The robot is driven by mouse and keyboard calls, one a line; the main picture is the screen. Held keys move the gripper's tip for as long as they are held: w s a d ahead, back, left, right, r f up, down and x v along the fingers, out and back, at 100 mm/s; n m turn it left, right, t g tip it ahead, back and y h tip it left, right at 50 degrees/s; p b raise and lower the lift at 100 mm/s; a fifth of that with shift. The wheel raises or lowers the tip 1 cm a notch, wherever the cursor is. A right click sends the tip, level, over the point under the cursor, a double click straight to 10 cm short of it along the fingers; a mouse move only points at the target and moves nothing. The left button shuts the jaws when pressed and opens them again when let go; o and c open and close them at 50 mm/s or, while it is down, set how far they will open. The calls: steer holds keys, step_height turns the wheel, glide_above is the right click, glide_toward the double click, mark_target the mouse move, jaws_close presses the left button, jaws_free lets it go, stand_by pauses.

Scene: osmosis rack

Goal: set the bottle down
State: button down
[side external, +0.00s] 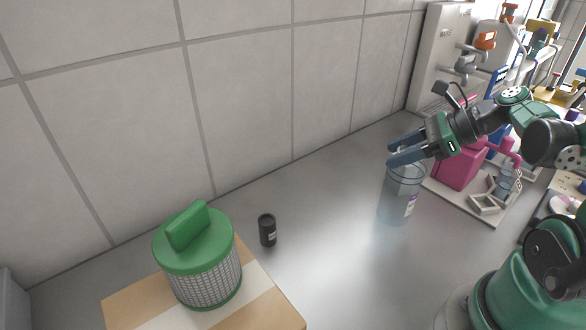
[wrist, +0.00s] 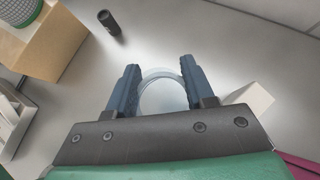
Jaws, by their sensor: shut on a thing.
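A clear bottle (side external: 401,192) with a small label is upright at the right of the side view. My gripper (side external: 391,153) is level with its top, with the two blue-grey fingers on either side of it. In the wrist view the bottle's round rim (wrist: 163,92) lies between the fingers of my gripper (wrist: 158,78), which is shut on it. I cannot tell for sure whether the bottle's base touches the grey bench (side external: 330,222).
A black cylinder (side external: 267,230) stands on the bench by a wooden box (side external: 275,308) bearing a green-lidded mesh container (side external: 205,275). A pink object (side external: 458,168) and a white frame (side external: 488,204) sit on a board right of the bottle. The bench middle is clear.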

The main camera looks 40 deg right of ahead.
step_height(320, 180, up, 18)
steer(key=a+r+n+g+y, duration=0.1)
steer(key=a+n+g+y, duration=0.25)
steer(key=a, duration=0.85)
steer(key=s+a+n+g, duration=0.3)
steer(key=s+a+n, duration=0.3)
steer(key=a, duration=0.6)
step_height(320, 180, down, 20)
steer(key=shift+d+y, duration=0.2)
steer(key=shift+y, duration=0.25)
steer(key=shift+m, duration=0.25)
steer(key=shift+f, duration=0.1)
steer(key=shift+c, duration=1.6)
jaws_free()
steer(key=shift+r, duration=0.2)
